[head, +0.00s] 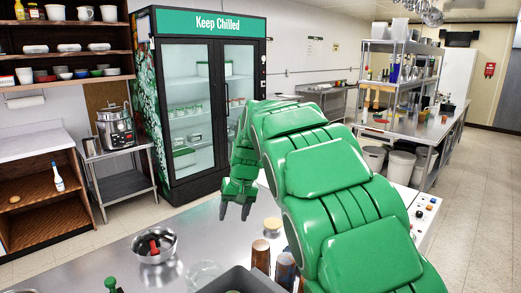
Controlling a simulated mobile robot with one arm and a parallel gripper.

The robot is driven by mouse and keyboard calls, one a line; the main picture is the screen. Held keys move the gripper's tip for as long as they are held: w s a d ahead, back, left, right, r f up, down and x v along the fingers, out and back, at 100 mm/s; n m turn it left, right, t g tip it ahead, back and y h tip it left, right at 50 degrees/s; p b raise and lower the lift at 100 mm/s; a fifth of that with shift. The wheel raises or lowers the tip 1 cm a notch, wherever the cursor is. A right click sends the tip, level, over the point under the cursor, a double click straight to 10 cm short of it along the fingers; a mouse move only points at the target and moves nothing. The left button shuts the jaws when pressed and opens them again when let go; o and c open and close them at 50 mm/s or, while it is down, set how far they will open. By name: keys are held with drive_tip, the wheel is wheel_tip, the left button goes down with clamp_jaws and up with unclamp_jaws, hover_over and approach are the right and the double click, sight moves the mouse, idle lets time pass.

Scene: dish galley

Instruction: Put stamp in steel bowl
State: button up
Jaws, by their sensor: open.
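The steel bowl (168,257) stands on the steel counter at the lower left. A small red-handled object (154,247) lies inside it; it may be the stamp, but it is too small to tell. A dark green knobbed object (112,284) stands at the bottom edge, partly cut off; I cannot tell if this is a stamp either. My gripper (234,213) is open, fingers pointing down, above the counter to the right of the bowl and apart from it. Nothing shows between its fingers.
The steel counter (120,262) also carries a clear glass dish (204,274), a small pale-topped round item (272,226), brown cups (261,256) and a dark grey bin (238,281). My green arm hides the counter's right part. A fridge (173,125) stands behind.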

drive_tip(key=s+d+r+m+h, duration=0.1)
drive_tip(key=s+d+r+m, duration=0.15)
drive_tip(key=s+d, duration=1.35)
drive_tip(key=s+d+f+g, duration=0.1)
drive_tip(key=s+d, duration=0.1)
drive_tip(key=s, duration=0.8)
drive_tip(key=s+d+f+h, duration=0.1)
drive_tip(key=s+d+f, duration=0.1)
drive_tip(key=s, duration=0.7)
drive_tip(key=s+d+f+g, duration=0.1)
drive_tip(key=s+d+f, duration=0.1)
drive_tip(key=s, duration=0.8)
drive_tip(key=shift+s+d+g+h, duration=0.3)
drive_tip(key=shift+d, duration=0.05)
